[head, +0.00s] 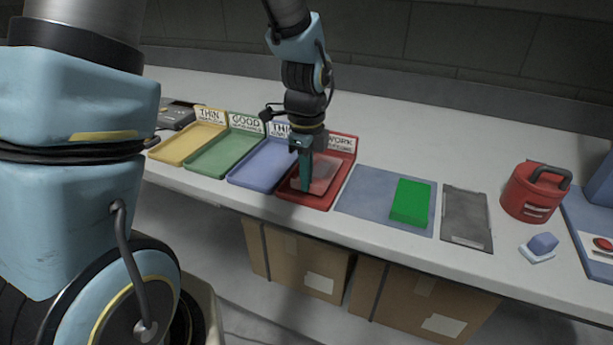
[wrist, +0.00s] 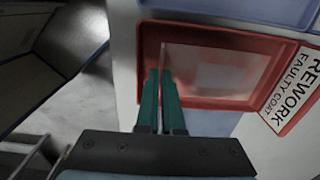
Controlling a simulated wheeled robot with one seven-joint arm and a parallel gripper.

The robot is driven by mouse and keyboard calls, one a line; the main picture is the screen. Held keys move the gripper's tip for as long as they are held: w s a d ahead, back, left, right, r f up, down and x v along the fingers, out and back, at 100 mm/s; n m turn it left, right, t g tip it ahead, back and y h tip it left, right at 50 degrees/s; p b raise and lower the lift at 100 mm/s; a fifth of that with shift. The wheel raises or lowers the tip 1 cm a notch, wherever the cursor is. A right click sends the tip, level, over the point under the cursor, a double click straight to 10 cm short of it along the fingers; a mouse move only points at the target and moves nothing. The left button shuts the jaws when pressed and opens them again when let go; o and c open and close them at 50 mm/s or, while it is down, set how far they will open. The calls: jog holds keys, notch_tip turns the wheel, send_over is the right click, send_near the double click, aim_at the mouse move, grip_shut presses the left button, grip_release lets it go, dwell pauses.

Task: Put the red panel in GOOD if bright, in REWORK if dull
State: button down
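The red panel (head: 322,174) is thin and is over the red REWORK tray (head: 345,180) in the head view. In the wrist view the panel (wrist: 215,72) looks greyish red with a blurred pale patch on its face. My gripper (head: 305,182) is low at the tray's left front part. In the wrist view its teal fingers (wrist: 161,85) are close together, with the panel's left edge between them. Whether the panel touches the tray floor is hard to tell. The green GOOD tray (head: 222,152) is to the left, beyond a blue tray.
A yellow THIN tray (head: 187,143) and a blue tray (head: 264,163) stand in the same row. Right of REWORK lie a blue mat (head: 366,192) with a green block (head: 410,203), a grey plate (head: 466,217) and a red canister (head: 532,195). Cardboard boxes (head: 298,263) stand below the counter.

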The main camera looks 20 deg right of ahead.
jog(key=shift+f+b, duration=0.4)
jog(key=shift+f, duration=0.2)
dwell(0.4)
jog(key=c, duration=1)
grip_release()
notch_tip(320, 180, up, 11)
jog(key=a+f+n, duration=0.1)
jog(key=a+n, duration=0.7)
jog(key=a+f+n+t, duration=0.1)
jog(key=a+f+n, duration=0.1)
jog(key=a+n, duration=0.7)
jog(key=w+a+f+n, duration=0.1)
jog(key=a+f+n, duration=0.1)
jog(key=a+n, duration=0.6)
jog(key=shift+w+a+t+b, duration=0.1)
jog(key=shift+a+t+b, duration=0.1)
jog(key=shift+t+b, duration=0.15)
